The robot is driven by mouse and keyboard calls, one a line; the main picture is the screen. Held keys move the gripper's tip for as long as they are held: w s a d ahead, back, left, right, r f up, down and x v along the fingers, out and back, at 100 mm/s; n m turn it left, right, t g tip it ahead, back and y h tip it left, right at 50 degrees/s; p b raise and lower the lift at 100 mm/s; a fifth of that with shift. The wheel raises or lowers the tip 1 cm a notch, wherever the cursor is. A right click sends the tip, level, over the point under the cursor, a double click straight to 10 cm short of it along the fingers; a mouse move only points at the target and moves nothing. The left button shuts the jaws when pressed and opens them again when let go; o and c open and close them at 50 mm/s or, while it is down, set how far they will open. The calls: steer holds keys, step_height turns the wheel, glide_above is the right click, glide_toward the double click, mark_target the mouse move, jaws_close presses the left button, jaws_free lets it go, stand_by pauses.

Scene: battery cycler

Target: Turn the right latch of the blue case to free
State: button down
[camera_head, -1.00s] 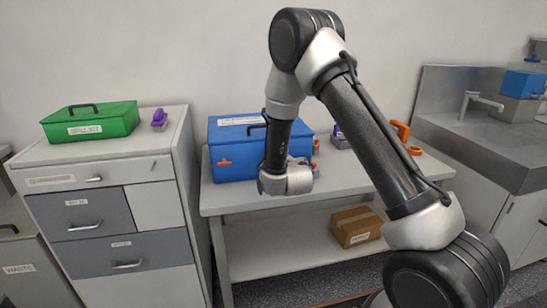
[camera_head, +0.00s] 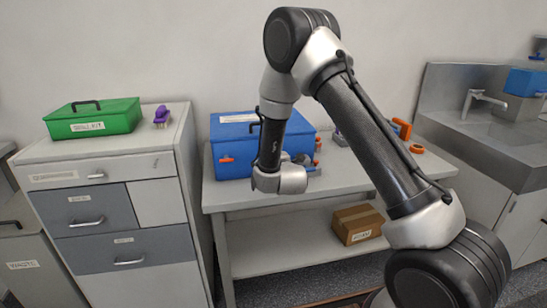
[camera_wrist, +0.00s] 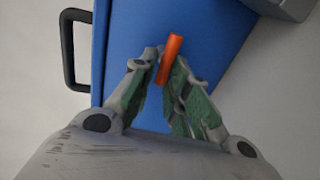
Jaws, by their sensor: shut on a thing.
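The blue case (camera_head: 232,133) stands on the table, partly hidden behind my arm in the head view. Its blue front fills the middle of the wrist view (camera_wrist: 207,30), with the dark handle at the left there. The right latch (camera_wrist: 170,58) is an orange bar, standing slightly tilted against the blue face. My gripper (camera_wrist: 163,75) is shut on this latch, with a fingertip on each side of it. In the head view the gripper (camera_head: 305,165) shows only partly beside the case. The left latch (camera_head: 227,160) is orange and lies roughly level on the case front.
The table (camera_head: 340,180) has bare room in front of the case. Orange-handled items (camera_head: 400,130) lie to the right. A green case (camera_head: 92,118) and a purple item (camera_head: 161,115) sit on the left cabinet. A cardboard box (camera_head: 357,223) is on the lower shelf.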

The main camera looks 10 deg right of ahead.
steer(key=shift+s+f, duration=0.15)
steer(key=shift+f, duration=0.2)
steer(key=c, duration=1.5)
jaws_free()
steer(key=shift+r, duration=0.1)
steer(key=s, duration=0.4)
steer(key=s+r, duration=0.1)
steer(key=s, duration=0.2)
steer(key=s+r, duration=0.1)
steer(key=s, duration=0.3)
steer(key=shift+s+r, duration=0.2)
steer(key=shift+s, duration=0.1)
